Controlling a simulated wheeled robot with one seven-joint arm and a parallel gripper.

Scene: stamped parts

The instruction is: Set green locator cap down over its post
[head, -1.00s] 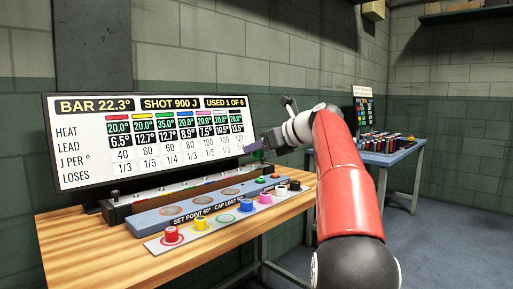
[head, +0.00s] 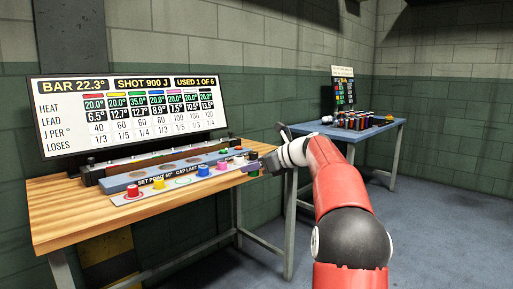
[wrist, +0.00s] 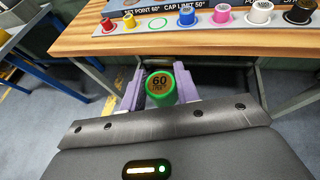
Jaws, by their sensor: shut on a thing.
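The green locator cap (wrist: 160,86), marked 60 on top, is held between the two purple fingers of my gripper (wrist: 160,89) in the wrist view. It appears apart from the bench and in front of its edge. In the head view my gripper (head: 254,167) is at the right end of the bench. The pale strip of posts (head: 119,201) runs along the bench front. On it an empty green ring (wrist: 157,24) lies between the yellow cap (wrist: 129,20) and the blue cap (wrist: 186,15). A post inside the ring cannot be made out.
The red cap (wrist: 107,25), pink cap (wrist: 222,14), white cap (wrist: 260,12) and a dark cap (wrist: 300,12) also stand on the strip. A display (head: 130,112) stands behind. A blue table (head: 388,133) is at right. Open floor lies in front of the bench.

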